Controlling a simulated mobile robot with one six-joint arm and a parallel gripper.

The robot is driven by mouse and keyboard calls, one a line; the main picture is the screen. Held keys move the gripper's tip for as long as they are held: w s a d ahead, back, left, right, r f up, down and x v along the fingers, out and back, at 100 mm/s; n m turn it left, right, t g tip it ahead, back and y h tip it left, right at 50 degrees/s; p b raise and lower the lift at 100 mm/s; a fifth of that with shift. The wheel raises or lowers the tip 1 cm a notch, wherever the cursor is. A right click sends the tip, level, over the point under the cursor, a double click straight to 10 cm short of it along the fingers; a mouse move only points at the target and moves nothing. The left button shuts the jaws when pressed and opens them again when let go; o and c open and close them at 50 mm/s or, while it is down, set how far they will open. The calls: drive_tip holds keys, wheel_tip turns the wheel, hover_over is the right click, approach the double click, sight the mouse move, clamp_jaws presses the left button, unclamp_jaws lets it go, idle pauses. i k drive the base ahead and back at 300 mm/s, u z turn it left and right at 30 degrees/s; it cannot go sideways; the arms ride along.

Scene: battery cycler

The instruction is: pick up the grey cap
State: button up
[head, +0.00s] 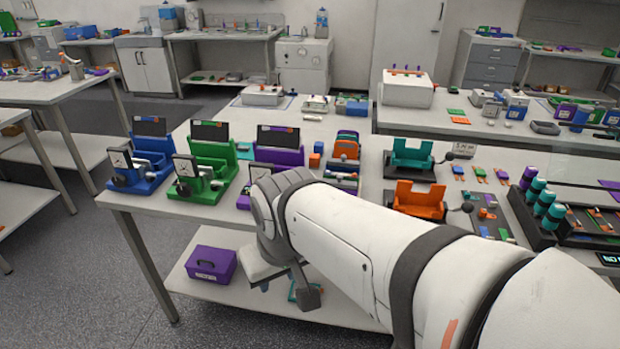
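I cannot pick out a grey cap with certainty. Small dark grey round pieces show beside the teal holder (412,155) and the orange holder (419,200) on the bench; I cannot tell whether either is a cap or a part of its holder. My white arm reaches in from the lower right across the bench front. My gripper (290,283) hangs at the arm's far end, in front of the bench edge and over the lower shelf in the picture. Its fingers are small and partly hidden by my arm, so its opening is unclear. My arm hides part of the bench front.
Blue (140,165), green (205,172) and purple (279,148) fixtures with dark panels stand on the bench's left. A purple box (211,264) sits on the lower shelf. A rack of teal-and-dark cylinders (545,205) stands right. Floor at left is clear.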

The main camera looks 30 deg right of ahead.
sight(238, 146)
drive_tip(key=u, duration=0.1)
drive_tip(key=k, duration=0.55)
drive_tip(key=z, duration=0.85)
drive_tip(key=i, duration=1)
drive_tip(key=u, duration=0.3)
drive_tip(key=k, duration=0.5)
drive_tip(key=u, duration=0.8)
drive_tip(key=k, duration=0.9)
drive_tip(key=u, duration=0.85)
drive_tip(key=i, duration=1)
drive_tip(key=z, duration=0.35)
drive_tip(key=i, duration=1.5)
drive_tip(key=z, duration=0.75)
